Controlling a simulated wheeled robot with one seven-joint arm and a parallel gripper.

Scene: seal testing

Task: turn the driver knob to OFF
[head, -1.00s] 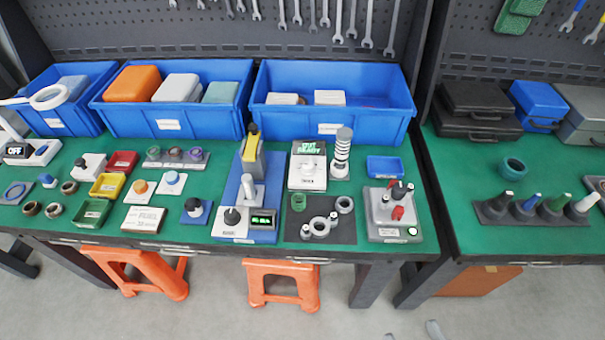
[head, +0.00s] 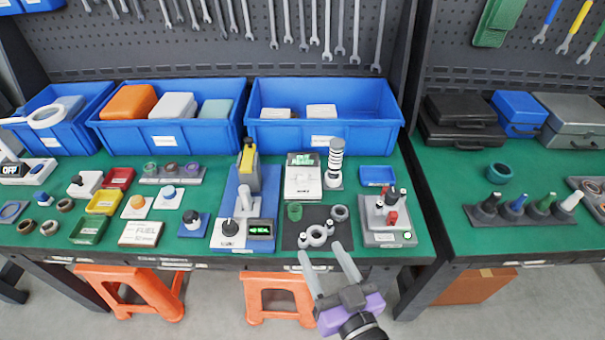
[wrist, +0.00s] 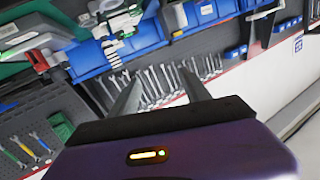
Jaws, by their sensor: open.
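The bench carries several small knobs, and I cannot read which is labelled driver. A black knob (head: 229,228) on a white block stands at the front of a blue-based device, beside a small display (head: 261,229) with green text. Another black knob (head: 192,217) sits on a blue block to its left. My gripper (head: 324,262) is open and empty in front of the bench edge, right of these knobs. The wrist view shows its fingers (wrist: 160,80) apart.
Blue bins (head: 325,131) line the back. A dark mat with rings (head: 289,240) and a grey device with red and black parts (head: 382,239) lie beyond my gripper. Orange stools (head: 273,280) stand below. The floor in front is mostly clear.

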